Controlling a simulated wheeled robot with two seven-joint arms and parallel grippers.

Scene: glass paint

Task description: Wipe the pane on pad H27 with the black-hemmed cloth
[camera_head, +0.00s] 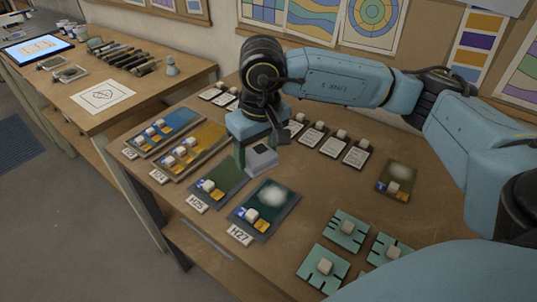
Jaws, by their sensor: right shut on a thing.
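The pad labelled H27 (240,235) is at the front middle of the table. Its dark teal pane (252,212) has a whitish hazy patch (272,195) near its upper middle, with small white, blue and yellow pieces at its lower end. My right gripper (261,148) points down just behind this pane, above the table. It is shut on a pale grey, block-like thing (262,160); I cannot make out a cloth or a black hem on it. My left gripper is not in view.
Pad H25 (197,203) with a green pane is left of H27; blue and orange panes (195,145) lie farther left. Several dark-edged cards with pale knobs (334,143) line the back. Mint-green squares (347,231) sit front right, and a hazy pane (397,178) lies right.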

